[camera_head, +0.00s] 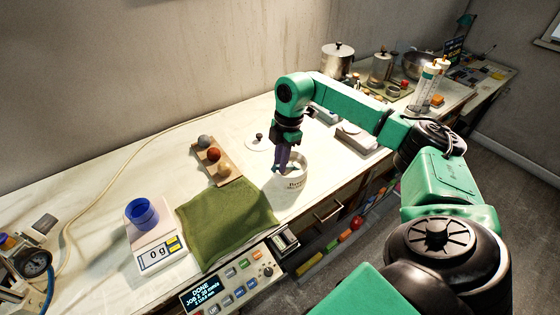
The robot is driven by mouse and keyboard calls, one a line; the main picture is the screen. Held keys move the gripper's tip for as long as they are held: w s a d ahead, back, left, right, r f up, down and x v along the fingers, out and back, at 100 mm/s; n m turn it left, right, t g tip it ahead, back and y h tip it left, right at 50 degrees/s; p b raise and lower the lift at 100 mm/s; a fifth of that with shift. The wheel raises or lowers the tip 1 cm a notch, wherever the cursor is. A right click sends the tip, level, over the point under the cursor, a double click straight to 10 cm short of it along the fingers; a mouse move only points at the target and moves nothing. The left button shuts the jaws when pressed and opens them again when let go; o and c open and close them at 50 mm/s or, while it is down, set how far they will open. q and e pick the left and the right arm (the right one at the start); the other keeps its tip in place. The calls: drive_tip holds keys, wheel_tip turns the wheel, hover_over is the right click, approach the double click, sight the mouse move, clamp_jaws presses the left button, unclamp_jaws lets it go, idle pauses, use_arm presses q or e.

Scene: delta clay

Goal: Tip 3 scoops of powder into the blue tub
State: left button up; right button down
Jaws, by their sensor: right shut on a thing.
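The blue tub (143,216) stands upright on a white scale (150,240) at the left of the counter. The scale's display reads 0 g. My right gripper (285,146) points down over a white canister (291,184) with dark lettering and is shut on a purple scoop (283,157). The scoop's lower end is in or at the canister's mouth; its bowl and any powder in it cannot be made out. My left gripper is not in view.
A green cloth (226,218) lies between the scale and the canister. A wooden holder with several balls (213,155) and a round white lid (258,143) lie behind. A control panel (236,280) is at the front edge. Pots (338,62) stand at the back right.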

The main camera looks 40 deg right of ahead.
drive_tip(key=shift+w+d+r+p, duration=0.1)
drive_tip(key=shift+r+p, duration=1.6)
drive_tip(key=shift+r, duration=0.2)
drive_tip(key=shift+d+r+p, duration=0.1)
drive_tip(key=shift+r+p, duration=1.55)
drive_tip(key=shift+r, duration=0.2)
drive_tip(key=shift+a, duration=0.1)
